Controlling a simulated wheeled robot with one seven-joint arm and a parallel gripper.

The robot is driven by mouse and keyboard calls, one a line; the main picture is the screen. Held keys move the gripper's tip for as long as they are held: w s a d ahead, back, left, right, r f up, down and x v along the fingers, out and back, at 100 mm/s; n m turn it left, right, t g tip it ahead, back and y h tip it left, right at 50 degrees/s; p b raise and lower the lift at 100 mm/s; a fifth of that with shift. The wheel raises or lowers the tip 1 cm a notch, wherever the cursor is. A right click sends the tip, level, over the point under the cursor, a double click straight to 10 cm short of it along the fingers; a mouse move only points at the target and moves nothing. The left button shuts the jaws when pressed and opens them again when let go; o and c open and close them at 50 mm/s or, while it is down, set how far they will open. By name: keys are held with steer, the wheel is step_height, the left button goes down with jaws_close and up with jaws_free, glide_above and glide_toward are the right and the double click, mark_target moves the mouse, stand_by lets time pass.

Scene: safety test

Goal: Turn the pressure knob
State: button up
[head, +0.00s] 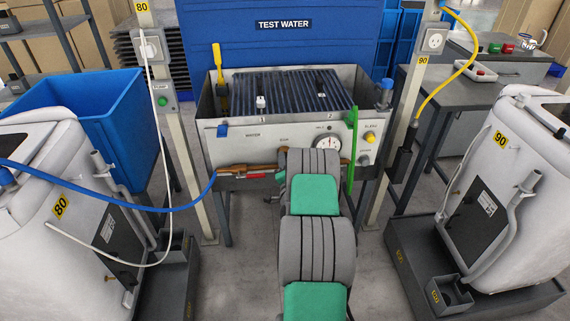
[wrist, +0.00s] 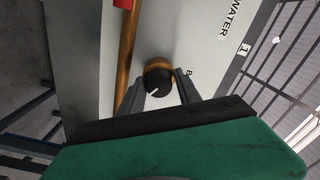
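The pressure knob (wrist: 158,80) shows in the wrist view as a round black knob with a white pointer line, on a brass-coloured base against the grey panel. Which name its label bears is mostly hidden. My gripper (wrist: 159,85) has one finger on each side of the knob. The fingers are apart, with the knob between their tips; I cannot tell for certain whether they touch it. In the head view my arm covers the knob and my fingers.
A yellow knob (head: 370,137) and a green handle (head: 352,150) are right of the gauge. A copper pipe (head: 245,168) runs along the panel's lower front; it also shows in the wrist view (wrist: 129,45). A blue hose (head: 130,207) crosses at left. White tanks stand on both sides.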

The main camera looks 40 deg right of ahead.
steer(key=o, duration=0.4)
steer(key=shift+f, duration=0.1)
steer(key=shift+c, duration=0.2)
steer(key=b+v, duration=0.2)
steer(key=v, duration=0.5)
steer(key=shift+s+a, duration=0.25)
steer(key=shift+s, duration=0.1)
